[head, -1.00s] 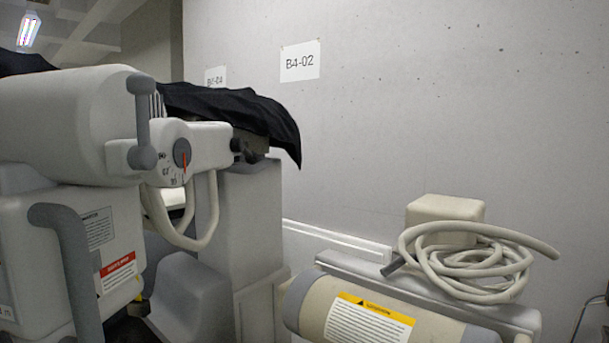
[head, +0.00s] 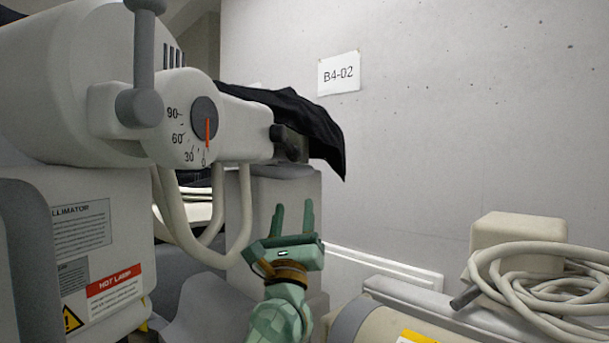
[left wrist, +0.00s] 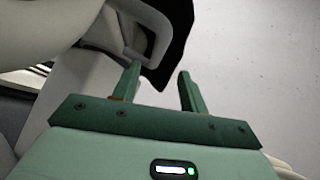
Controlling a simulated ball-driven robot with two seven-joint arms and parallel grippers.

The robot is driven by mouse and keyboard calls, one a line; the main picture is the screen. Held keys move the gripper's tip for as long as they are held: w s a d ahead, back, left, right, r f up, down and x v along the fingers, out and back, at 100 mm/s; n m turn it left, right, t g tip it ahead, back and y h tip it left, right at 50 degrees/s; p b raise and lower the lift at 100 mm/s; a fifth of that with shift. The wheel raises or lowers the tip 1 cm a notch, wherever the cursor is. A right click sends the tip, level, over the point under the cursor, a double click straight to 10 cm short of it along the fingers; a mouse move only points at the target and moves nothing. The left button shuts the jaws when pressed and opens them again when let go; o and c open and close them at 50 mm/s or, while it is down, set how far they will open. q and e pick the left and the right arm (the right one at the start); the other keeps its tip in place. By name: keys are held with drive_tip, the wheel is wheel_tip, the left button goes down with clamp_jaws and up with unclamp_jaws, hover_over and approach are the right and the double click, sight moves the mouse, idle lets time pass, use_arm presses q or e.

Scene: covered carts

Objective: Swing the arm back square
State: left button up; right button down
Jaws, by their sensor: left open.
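The machine's pale arm (head: 248,132) runs right from the large rounded housing (head: 70,85) in the head view. Its round dial (head: 204,108) is marked 0, 30, 60 and 90, and the red pointer (head: 208,132) points down, close to the 0. A dark knob (head: 290,145) sits at the arm's far end. A grey upright handle (head: 144,50) stands in front of the housing. My left gripper (head: 293,208) is open and empty, below the knob and apart from it. In the left wrist view its fingers (left wrist: 160,75) point toward a pale curved part and dark cloth. My right gripper is out of view.
A black cover (head: 300,115) drapes behind the arm. Pale hoses (head: 243,215) hang below the dial. A grey column (head: 290,190) stands behind my gripper. Coiled hose (head: 535,285) lies on a unit at the lower right. The wall bears a B4-02 sign (head: 338,74).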

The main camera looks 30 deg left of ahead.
sight(298, 173)
use_arm(q)
drive_tip(key=x, duration=1)
drive_tip(key=shift+w+a+r+b, duration=0.15)
drive_tip(key=shift+w+r+b, duration=0.1)
drive_tip(key=shift+b, duration=0.15)
clamp_jaws()
